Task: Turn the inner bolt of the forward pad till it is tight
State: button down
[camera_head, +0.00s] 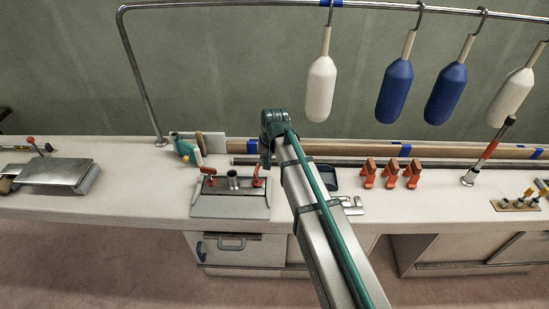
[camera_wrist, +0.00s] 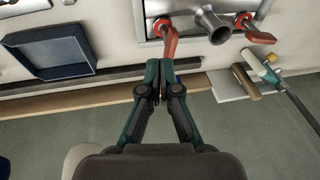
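A metal plate (camera_head: 230,208) on the bench carries a short upright pipe (camera_head: 233,180) between two red-handled bolts. The left red bolt (camera_head: 209,174) and the right one (camera_head: 257,176) also show in the wrist view, as a right (camera_wrist: 244,22) and a left (camera_wrist: 163,27) one with red collars. My gripper (camera_head: 265,160) is just behind and above the right bolt in the head view. In the wrist view its fingertips (camera_wrist: 161,70) are close together, just below the red handle (camera_wrist: 170,42); I see nothing held. Whether they touch the handle is unclear. No label marks the forward pad.
A dark blue tray (camera_head: 327,178) and several orange clamps (camera_head: 391,173) stand right of the plate. A dark rod and a wooden batten (camera_head: 455,150) run along the back. Bottle-shaped fenders (camera_head: 396,88) hang above. A brass plate with yellow-topped pieces (camera_head: 517,204) lies far right.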

jog(key=b+x, duration=0.4)
jog(key=x, duration=0.5)
jog(key=shift+f+b, duration=0.35)
jog(key=shift+b, duration=0.05)
jog(key=shift+w+a, duration=0.5)
jog(key=shift+a, duration=0.15)
jog(key=shift+w+a, duration=0.2)
jog(key=shift+a, duration=0.05)
dwell(0.3)
jog(key=shift+s+d, duration=0.1)
jog(key=p, duration=0.4)
send_near(257, 173)
jog(key=shift+s+d+f, duration=0.5)
jog(key=shift+s+f, duration=0.1)
jog(key=shift+f, duration=0.1)
